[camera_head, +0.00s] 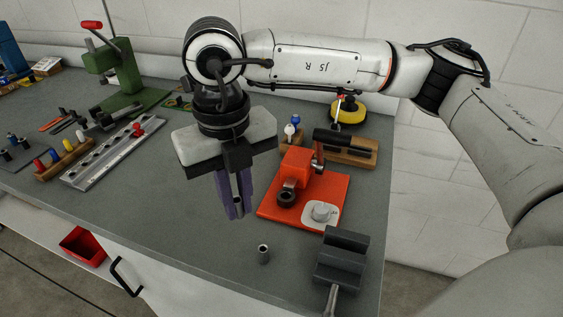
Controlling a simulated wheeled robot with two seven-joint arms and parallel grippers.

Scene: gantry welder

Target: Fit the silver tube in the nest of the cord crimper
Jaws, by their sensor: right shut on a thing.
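My right gripper (236,208) has purple fingers and points down over the bench, left of the red device. It is shut on a small grey-silver tube (239,208), mostly covered by the fingers. The red device, which looks like the cord crimper (333,188), has a flat base, a raised head, a dark ring at its front and a lever with a black handle. A pale plate with a round silver knob sits at its front right corner. The tube is apart from the crimper. Another short grey hollow tube (264,254) stands upright near the bench front. My left gripper is not in view.
A dark grey vise-like block (342,259) stands at the front right. A wooden holder (353,151) and a yellow round thing (348,112) lie behind the crimper. A slotted metal rail (105,155) and a green press (122,70) stand left. Bench (190,235) is clear at front middle.

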